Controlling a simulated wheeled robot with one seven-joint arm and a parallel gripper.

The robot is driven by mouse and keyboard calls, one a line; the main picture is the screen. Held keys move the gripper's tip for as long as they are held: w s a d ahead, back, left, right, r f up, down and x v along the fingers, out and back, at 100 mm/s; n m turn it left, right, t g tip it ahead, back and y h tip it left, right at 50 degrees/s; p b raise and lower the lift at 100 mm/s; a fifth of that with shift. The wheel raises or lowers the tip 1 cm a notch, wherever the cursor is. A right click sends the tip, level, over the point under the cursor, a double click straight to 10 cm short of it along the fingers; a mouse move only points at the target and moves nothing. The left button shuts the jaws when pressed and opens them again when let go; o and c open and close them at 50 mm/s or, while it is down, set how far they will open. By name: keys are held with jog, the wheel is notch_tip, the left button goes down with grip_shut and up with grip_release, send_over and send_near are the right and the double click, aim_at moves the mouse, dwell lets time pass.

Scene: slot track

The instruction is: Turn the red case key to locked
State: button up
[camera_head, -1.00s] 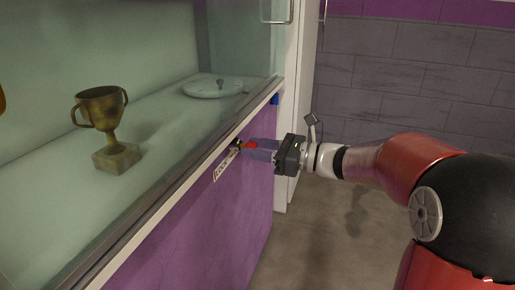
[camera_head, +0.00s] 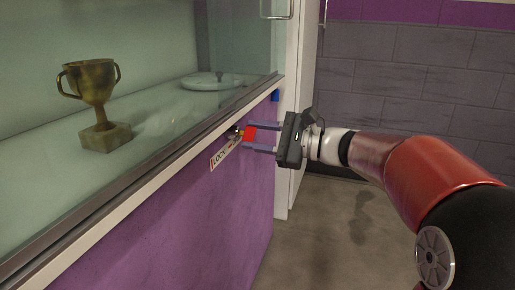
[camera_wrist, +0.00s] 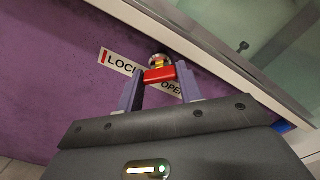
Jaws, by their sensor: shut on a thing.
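The red case key (camera_head: 249,133) sits in the round metal lock (camera_head: 236,133) on the purple front of the case, just under its pale rim. My gripper (camera_head: 262,139) is shut on the key, one finger on each side of its red head. The wrist view shows the key (camera_wrist: 159,75) between the two fingertips, with the lock (camera_wrist: 159,60) just beyond it. The head lies flat, roughly across between the fingers. A white label (camera_wrist: 121,62) under the lock reads LOCK at left and OPEN at right; my gripper covers part of it.
Above the key is a glass case with a bronze trophy cup (camera_head: 94,95) and a pale round lid (camera_head: 211,81) inside. A small blue block (camera_head: 275,96) is on the case near its far corner. Open floor (camera_head: 330,235) lies right of the case.

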jog(key=n+b, duration=0.1)
jog(key=n, duration=0.8)
jog(key=shift+b, duration=0.4)
jog(key=shift+n, duration=0.3)
jog(key=o, duration=1)
jog(key=v, duration=0.7)
jog(key=shift+s+d+p, duration=0.15)
jog(key=shift+d+p, duration=0.15)
jog(key=shift+d, duration=0.05)
